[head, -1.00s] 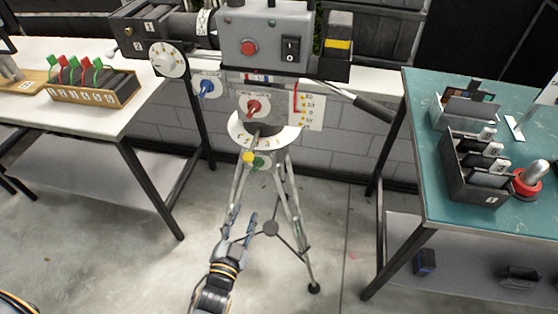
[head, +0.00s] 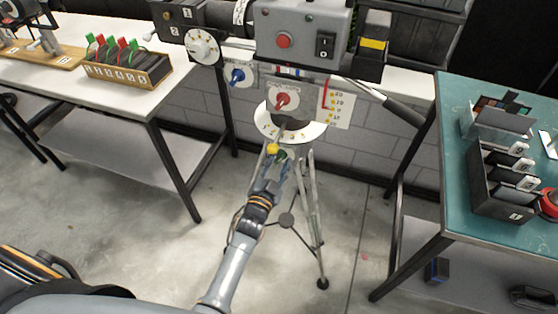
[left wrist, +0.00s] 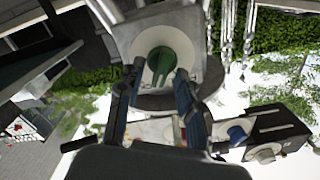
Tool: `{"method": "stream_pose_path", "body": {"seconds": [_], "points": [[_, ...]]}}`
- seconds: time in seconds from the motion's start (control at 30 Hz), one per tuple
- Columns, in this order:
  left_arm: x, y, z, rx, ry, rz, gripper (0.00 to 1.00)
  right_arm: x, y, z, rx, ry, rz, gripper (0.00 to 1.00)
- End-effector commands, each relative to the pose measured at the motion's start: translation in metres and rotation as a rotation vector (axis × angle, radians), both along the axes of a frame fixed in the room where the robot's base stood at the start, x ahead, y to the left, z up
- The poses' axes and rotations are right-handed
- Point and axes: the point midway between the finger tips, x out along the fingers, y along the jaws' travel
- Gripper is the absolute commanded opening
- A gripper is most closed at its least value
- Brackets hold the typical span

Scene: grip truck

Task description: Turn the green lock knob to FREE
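The green lock knob (head: 286,153) sits low under the tripod head's white dial, largely covered by my left gripper (head: 278,165) in the head view. In the left wrist view the green knob (left wrist: 160,62) shows on a round pale plate. My left gripper (left wrist: 158,78) is open there, with one finger on each side of the knob. I cannot tell whether the fingers touch it. The FREE marking is not legible. A yellow knob (head: 272,148) is just left of the green one. My right gripper is not in view.
Above are a red knob (head: 283,100), a blue knob (head: 237,75) and a grey control box (head: 300,30). Tripod legs (head: 310,200) stand below. A white table (head: 50,85) is left and a teal table (head: 455,190) right. The floor between them is mostly clear.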

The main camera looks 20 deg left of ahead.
Motion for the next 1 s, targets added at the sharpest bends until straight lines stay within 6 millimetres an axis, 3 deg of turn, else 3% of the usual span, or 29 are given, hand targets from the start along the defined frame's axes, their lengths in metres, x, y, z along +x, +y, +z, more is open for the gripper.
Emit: {"method": "stream_pose_path", "body": {"seconds": [0.33,0.5,1.0], "points": [[0.0034,0.0000,-0.0002,0.000,0.000,0.000,0.34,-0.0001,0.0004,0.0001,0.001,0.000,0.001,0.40],[0.0033,-0.0001,-0.0001,0.000,0.000,0.000,0.00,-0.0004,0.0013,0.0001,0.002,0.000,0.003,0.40],[0.0032,0.0009,0.0012,-0.125,0.005,-0.001,0.00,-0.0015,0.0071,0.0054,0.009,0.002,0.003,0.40]]}}
